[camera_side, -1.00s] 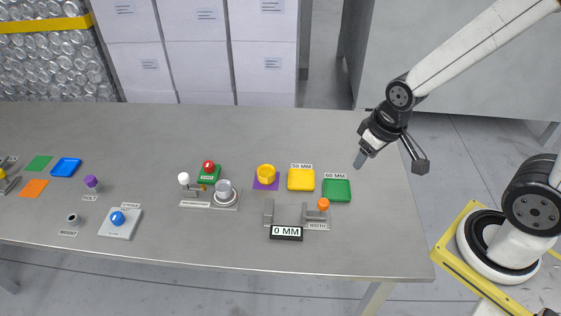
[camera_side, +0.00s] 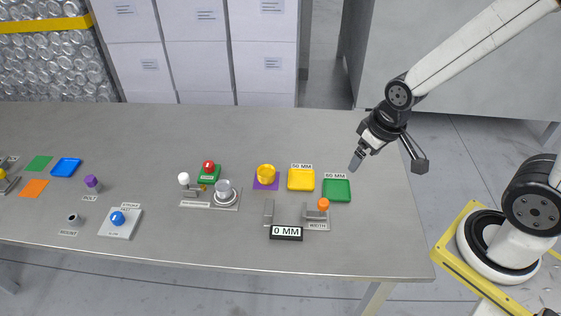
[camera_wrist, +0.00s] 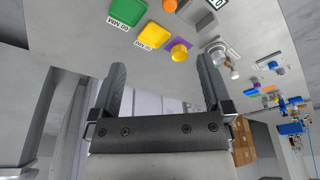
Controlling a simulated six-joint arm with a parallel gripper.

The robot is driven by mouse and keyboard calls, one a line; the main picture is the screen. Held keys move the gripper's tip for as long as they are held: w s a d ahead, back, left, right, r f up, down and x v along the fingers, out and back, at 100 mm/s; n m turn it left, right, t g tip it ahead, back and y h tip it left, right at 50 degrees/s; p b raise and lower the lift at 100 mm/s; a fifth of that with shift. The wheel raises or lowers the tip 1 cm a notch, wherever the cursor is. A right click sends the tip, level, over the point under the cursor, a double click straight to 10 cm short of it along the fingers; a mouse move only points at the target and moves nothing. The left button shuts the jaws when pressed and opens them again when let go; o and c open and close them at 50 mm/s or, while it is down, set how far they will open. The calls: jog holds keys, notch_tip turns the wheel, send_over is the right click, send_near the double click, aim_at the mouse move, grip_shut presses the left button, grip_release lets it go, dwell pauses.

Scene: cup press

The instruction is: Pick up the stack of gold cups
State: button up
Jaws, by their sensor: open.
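The gold cups (camera_side: 266,173) stand as a small stack on a purple square (camera_side: 265,185) near the middle of the table. They also show in the wrist view (camera_wrist: 179,52), upper middle, beyond the fingertips. How many cups are in the stack is too small to tell. My gripper (camera_side: 356,162) hangs above the table's right end, to the right of the cups and well apart from them. In the wrist view its two fingers (camera_wrist: 162,72) are spread wide with nothing between them.
Next to the cups lie a yellow 50 MM tray (camera_side: 301,180) and a green 60 MM tray (camera_side: 337,190). In front stands a width gauge with an orange knob (camera_side: 323,204) and a 0 MM display (camera_side: 286,233). A press with a silver cup (camera_side: 224,190) is left. The table behind is clear.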

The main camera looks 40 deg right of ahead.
jog(key=w+f+n+y, duration=0.1)
jog(key=w+f+n, duration=0.2)
jog(key=w, duration=0.5)
jog(key=w+f+n+y, duration=0.1)
jog(key=w+f+n, duration=0.1)
jog(key=w, duration=0.6)
jog(key=n+y, duration=0.2)
jog(key=n, duration=0.4)
send_near(267, 170)
jog(key=f, duration=0.2)
jog(key=shift+w+a+f+n, duration=0.35)
jog(key=shift+w+a+n, duration=0.1)
jog(key=shift+w+n, duration=0.05)
jog(key=shift+x, duration=1.3)
jog(key=shift+f, duration=0.1)
jog(key=shift+x, duration=2.5)
jog(key=shift+s+a, duration=0.1)
jog(key=shift+s, duration=0.1)
jog(key=shift+c, duration=0.2)
